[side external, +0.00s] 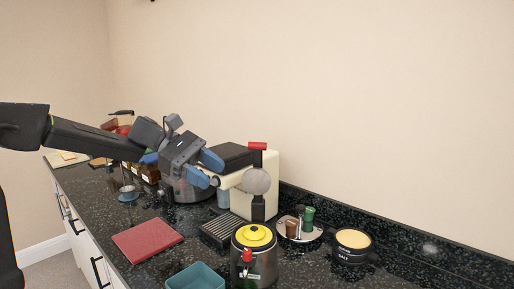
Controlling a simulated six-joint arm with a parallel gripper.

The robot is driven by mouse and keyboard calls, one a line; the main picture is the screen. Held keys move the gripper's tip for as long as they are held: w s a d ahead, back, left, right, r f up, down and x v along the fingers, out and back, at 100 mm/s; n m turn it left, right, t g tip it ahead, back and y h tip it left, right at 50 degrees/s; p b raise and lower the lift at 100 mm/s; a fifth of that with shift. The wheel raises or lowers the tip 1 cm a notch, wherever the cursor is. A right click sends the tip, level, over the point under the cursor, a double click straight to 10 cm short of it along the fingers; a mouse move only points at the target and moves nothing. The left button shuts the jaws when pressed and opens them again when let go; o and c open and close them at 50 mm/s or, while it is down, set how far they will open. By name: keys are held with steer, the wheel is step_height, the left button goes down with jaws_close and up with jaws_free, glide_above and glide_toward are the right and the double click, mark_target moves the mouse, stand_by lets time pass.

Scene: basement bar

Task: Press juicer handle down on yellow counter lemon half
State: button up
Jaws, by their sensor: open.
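A cream appliance (268,170) with a black top and a round grey disc (256,181) stands at the back middle of the counter. A red grip (257,146) sits at its top; I take this for the juicer and its handle, but cannot be sure. My gripper (207,170) has blue fingers, open and apart, just left of the cream appliance. Whether it touches the appliance is unclear.
A black slatted tray (220,232) lies at the appliance's foot. A red board (147,240) and a teal bin (196,277) are at the front. A round tray with small bottles (300,228) and a black salt pot (353,246) stand right. Jars crowd the back left.

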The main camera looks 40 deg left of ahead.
mark_target(257, 149)
steer(key=w+a+r+n+t+h, duration=0.25)
steer(key=w+a+n+t, duration=0.35)
steer(key=a, duration=0.4)
steer(key=shift+n+g+h, duration=0.35)
steer(key=shift+n+g, duration=0.15)
steer(key=x, duration=1.4)
steer(key=shift+w+a+f, duration=0.15)
steer(key=shift+w+a, duration=0.1)
steer(key=shift+w, duration=0.1)
jaws_close()
